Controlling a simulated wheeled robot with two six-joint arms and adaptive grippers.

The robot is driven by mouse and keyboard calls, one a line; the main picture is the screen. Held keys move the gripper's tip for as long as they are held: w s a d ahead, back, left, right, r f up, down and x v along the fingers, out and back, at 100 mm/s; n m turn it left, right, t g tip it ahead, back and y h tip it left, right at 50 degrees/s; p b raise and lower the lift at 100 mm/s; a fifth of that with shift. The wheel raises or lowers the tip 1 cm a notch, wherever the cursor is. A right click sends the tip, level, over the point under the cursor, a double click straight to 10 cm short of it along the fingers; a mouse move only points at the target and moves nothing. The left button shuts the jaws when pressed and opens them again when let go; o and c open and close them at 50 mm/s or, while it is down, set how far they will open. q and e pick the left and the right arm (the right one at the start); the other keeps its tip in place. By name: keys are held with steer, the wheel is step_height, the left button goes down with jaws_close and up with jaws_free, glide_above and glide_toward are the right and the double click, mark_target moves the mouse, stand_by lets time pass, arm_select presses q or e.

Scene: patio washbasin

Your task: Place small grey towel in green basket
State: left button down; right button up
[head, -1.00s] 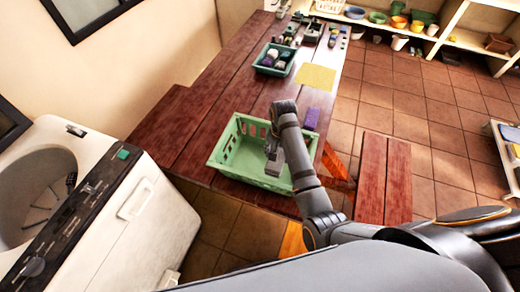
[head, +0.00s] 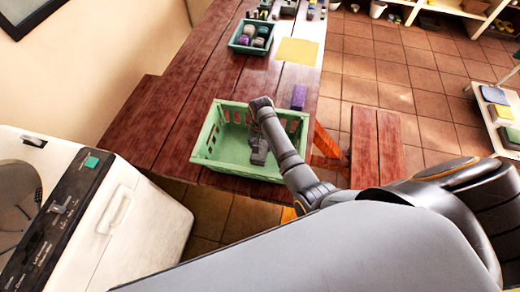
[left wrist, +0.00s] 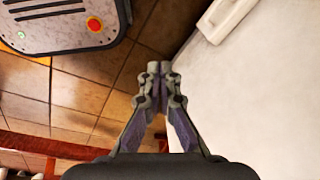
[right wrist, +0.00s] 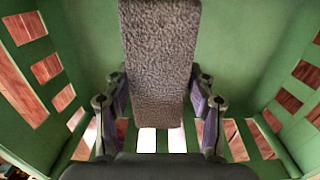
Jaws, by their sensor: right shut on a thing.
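The green basket (head: 233,168) stands on the wooden table in the head view. Its slotted walls (right wrist: 45,69) surround my right gripper in the right wrist view. My right gripper (right wrist: 160,88) is shut on the small grey towel (right wrist: 160,45), a fuzzy grey strip standing up between its fingers. The towel is inside the basket's walls; whether it touches the floor is unclear. In the head view my right arm reaches over the basket's right side and partly hides the towel. My left gripper (left wrist: 160,72) is shut and empty, with its fingertips together, beside a white surface.
A white washing machine (head: 140,205) stands at the left. On the table (head: 150,125) are a smaller teal basket (head: 233,43) with rolled items, a yellow cloth (head: 297,51) and a purple block (head: 299,97). A bench (head: 376,140) stands at the right.

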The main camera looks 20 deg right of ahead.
steer(key=shift+s+f, duration=0.1)
steer(key=shift+f, duration=0.2)
step_height(320, 180, down, 3)
steer(key=shift+r, duration=0.1)
steer(key=shift+f, duration=0.4)
arm_select(q)
steer(key=shift+s+f, duration=0.1)
steer(key=shift+s, duration=0.65)
arm_select(e)
steer(key=shift+f, duration=0.1)
steer(key=o, duration=1.2)
arm_select(q)
steer(key=shift+w, duration=0.1)
